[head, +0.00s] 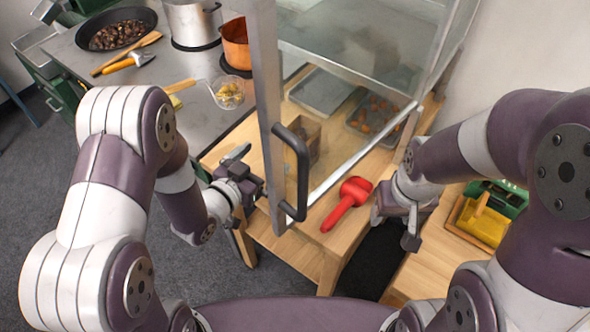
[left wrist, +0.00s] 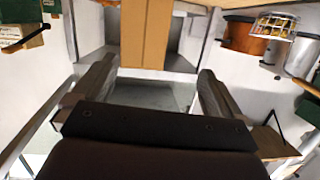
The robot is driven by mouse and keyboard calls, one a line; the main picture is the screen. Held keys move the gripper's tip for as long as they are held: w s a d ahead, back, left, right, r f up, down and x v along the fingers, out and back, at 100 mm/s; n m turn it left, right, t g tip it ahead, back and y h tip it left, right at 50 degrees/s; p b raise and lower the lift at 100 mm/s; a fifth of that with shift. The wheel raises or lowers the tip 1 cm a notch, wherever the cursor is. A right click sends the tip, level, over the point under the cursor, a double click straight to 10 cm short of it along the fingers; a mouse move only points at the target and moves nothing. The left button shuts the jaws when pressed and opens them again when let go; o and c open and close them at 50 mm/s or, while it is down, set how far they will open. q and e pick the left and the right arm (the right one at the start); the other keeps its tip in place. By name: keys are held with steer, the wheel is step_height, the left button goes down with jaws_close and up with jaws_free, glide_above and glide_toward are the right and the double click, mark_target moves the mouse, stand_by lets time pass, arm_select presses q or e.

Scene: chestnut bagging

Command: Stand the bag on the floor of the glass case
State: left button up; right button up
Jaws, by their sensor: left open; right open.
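The brown bag (head: 303,138) stands upright, seen through the glass of the open door. It appears to be on the wooden floor of the glass case (head: 345,45), in front of the trays. My left gripper (head: 252,185) is open, left of the door handle and apart from the bag. In the left wrist view its two fingers (left wrist: 155,92) are spread with nothing between them. A tan upright shape (left wrist: 147,35) shows beyond them, probably the bag. My right gripper (head: 397,226) is open and empty, right of the red scoop.
The door's black handle (head: 294,170) juts out between my grippers. A red scoop (head: 347,203) lies on the wooden ledge. Grey trays (head: 322,92) sit inside the case. A skimmer (head: 228,93), copper pot (head: 236,45) and black pan (head: 118,28) stand at left; a yellow-green container (head: 485,220) at right.

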arm_select(q)
steer(key=w+d+t+h+p, duration=0.1)
steer(key=w+d+h+p, duration=0.1)
steer(key=w+d, duration=0.6)
steer(key=shift+w+d+f, duration=0.2)
steer(key=shift+d+f, duration=0.05)
steer(key=shift+s+a, duration=0.1)
steer(key=c, duration=0.4)
steer(key=shift+r, duration=0.1)
steer(key=c, duration=1.4)
arm_select(e)
steer(key=shift+s+r, duration=0.1)
steer(key=shift+r, duration=0.45)
